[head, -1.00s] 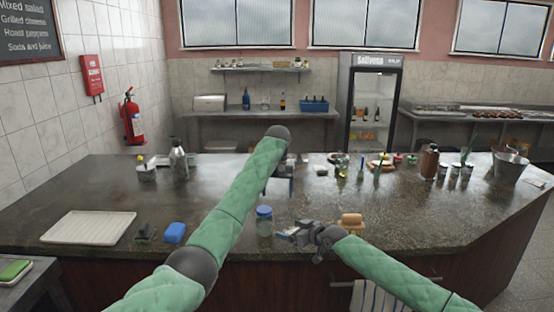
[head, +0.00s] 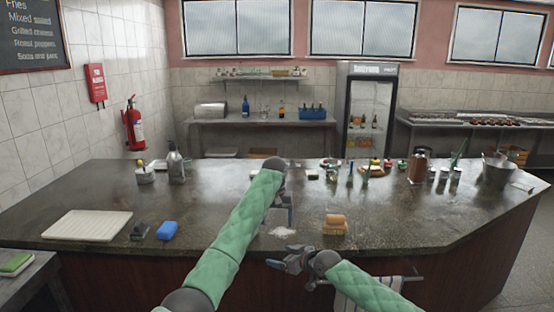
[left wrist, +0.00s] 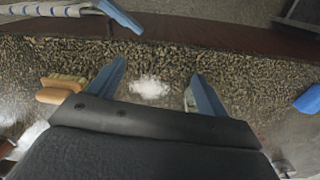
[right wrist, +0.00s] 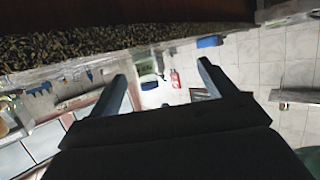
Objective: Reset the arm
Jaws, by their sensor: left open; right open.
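My left gripper (head: 279,216) is above the counter (head: 390,215), pointing down, open and empty. In the left wrist view its two blue fingers (left wrist: 158,72) are spread wide, with a small white pile (left wrist: 150,88) on the counter between them in the picture. The pile also shows in the head view (head: 283,232). My right gripper (head: 284,262) is lower, in front of the counter's near edge, open and empty. In the right wrist view its fingers (right wrist: 162,72) are apart with nothing between them.
A wooden-handled brush (head: 335,224) lies right of the left gripper. A blue sponge (head: 167,230), a dark object (head: 140,231) and a white tray (head: 88,226) lie to the left. A striped towel (head: 372,292) hangs at the counter's front. Bottles and containers stand farther back.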

